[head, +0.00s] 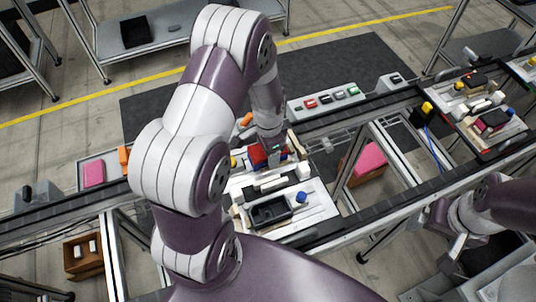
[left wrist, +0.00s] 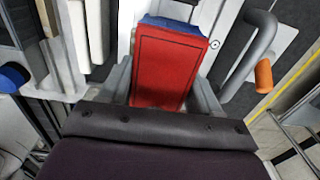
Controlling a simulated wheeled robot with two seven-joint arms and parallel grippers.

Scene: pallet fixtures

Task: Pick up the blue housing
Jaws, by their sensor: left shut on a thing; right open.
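In the left wrist view, a block with a red face and a blue far edge (left wrist: 168,65) sits between the fingers of my left gripper (left wrist: 163,90); its blue part fits the blue housing. The left gripper is shut on it. In the head view, the left gripper (head: 273,148) reaches down over the back of the near pallet, and the red and blue block (head: 257,155) shows beside it, partly hidden by my arm. Whether the block is clear of the pallet cannot be told. My right gripper (head: 450,240) is open and empty at the right, away from the block.
The near pallet (head: 318,212) carries white blocks, a black tray (head: 270,212) and a blue knob (head: 302,197). A second loaded pallet is at the right. A button panel (head: 325,102) stands behind the conveyor.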

